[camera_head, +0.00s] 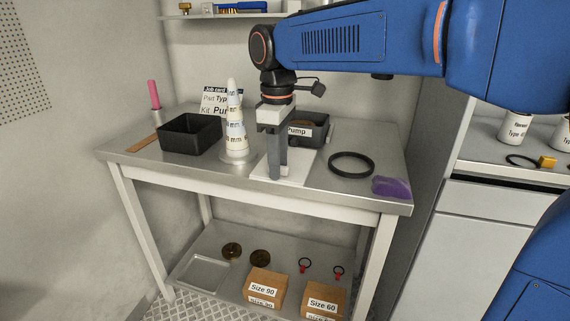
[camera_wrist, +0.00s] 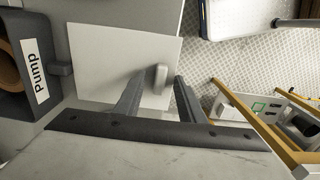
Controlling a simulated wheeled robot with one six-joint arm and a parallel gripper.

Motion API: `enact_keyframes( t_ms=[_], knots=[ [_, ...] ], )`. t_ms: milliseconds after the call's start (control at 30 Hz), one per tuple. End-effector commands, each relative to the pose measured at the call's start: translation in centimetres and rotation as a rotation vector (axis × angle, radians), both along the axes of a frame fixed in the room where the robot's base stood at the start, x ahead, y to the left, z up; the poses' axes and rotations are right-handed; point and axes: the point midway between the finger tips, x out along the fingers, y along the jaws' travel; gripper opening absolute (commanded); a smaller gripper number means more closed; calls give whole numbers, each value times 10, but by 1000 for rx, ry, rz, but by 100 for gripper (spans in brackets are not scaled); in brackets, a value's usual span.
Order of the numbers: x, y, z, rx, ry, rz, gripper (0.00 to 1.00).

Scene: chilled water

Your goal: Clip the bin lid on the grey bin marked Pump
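The grey bin marked Pump (camera_head: 322,131) stands open toward the back of the table, partly hidden behind my gripper (camera_head: 277,176). In the wrist view the same bin (camera_wrist: 52,103) is at the left edge, with a brown ring-like thing inside and a small grey tab on its side. A flat white plate (camera_head: 301,168) lies in front of the bin; it also shows in the wrist view (camera_wrist: 95,50). A small upright grey knob (camera_wrist: 159,76) shows over this plate. I cannot tell whether the plate is the bin lid. My gripper points down over it, fingers apart, empty.
A black ring (camera_head: 351,165) and a purple cloth (camera_head: 391,187) lie to the right. A job card (camera_head: 218,98) stands behind. Boxes (camera_head: 265,285) sit on the lower shelf.

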Motion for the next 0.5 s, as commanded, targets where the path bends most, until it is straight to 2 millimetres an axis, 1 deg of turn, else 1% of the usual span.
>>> enact_keyframes(
  t_ms=[167, 200, 267, 300, 333, 500],
  knots=[
    [0, 0, 0, 0, 0, 0, 36],
    [0, 0, 0, 0, 0, 0, 26],
    [0, 0, 0, 0, 0, 0, 12],
    [0, 0, 0, 0, 0, 0, 2],
    [0, 0, 0, 0, 0, 0, 0],
    [0, 0, 0, 0, 0, 0, 0]
  ],
)
